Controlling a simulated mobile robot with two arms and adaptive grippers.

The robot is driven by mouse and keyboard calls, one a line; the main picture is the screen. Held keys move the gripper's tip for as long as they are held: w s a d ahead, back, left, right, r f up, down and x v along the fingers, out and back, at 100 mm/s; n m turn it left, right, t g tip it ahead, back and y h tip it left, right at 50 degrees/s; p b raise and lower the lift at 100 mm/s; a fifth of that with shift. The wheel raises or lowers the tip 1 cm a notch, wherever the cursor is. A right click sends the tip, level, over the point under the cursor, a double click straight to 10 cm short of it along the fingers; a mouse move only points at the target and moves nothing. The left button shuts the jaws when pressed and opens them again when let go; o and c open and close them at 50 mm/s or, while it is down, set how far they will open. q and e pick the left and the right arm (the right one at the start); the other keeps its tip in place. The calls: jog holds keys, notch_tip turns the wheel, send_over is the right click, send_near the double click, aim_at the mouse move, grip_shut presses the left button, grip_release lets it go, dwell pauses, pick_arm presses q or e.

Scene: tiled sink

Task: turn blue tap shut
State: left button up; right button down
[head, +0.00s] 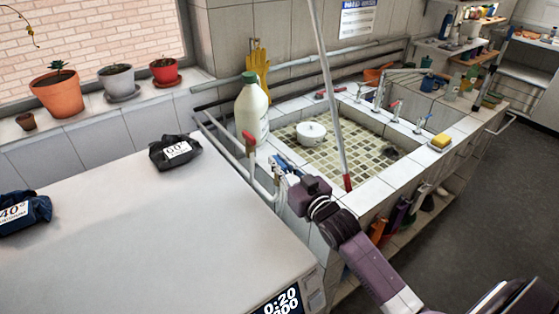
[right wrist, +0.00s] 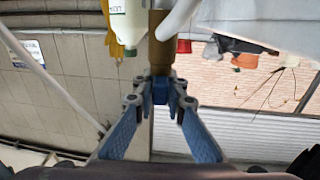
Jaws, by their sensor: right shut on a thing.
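My right gripper (head: 284,170) reaches in from the lower right to a pipe at the near left corner of the tiled sink (head: 387,180). In the right wrist view, its two blue-padded fingers (right wrist: 160,92) close from both sides on the small blue tap handle (right wrist: 160,84). The handle sits at the end of a brownish pipe (right wrist: 160,50). In the head view the gripper and blue parts overlap, so the handle's exact angle is hard to tell. My left gripper is not in view.
A red tap handle (head: 249,138) is on the pipe just left. A large white bottle (head: 251,108) stands behind it. A white pot (head: 311,132) and a leaning pole (head: 330,90) are in the sink. A grey-white top (head: 150,230) fills the near left, bearing a black weight bag (head: 175,153).

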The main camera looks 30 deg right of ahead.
aim_at(279, 161)
jog(key=shift+r+m+h+p, duration=0.2)
jog(key=shift+m+h, duration=0.65)
jog(key=shift+h, duration=0.5)
jog(key=shift+r+m+h+p, duration=0.1)
jog(key=shift+m+h+p, duration=0.1)
jog(key=shift+m+h, duration=0.9)
jog(key=shift+n+h, duration=0.25)
jog(key=c, duration=2.2)
grip_release()
jog(key=shift+o, duration=1.2)
jog(key=shift+f+g, duration=0.15)
jog(key=shift+g, duration=0.15)
notch_tip(279, 161, up, 10)
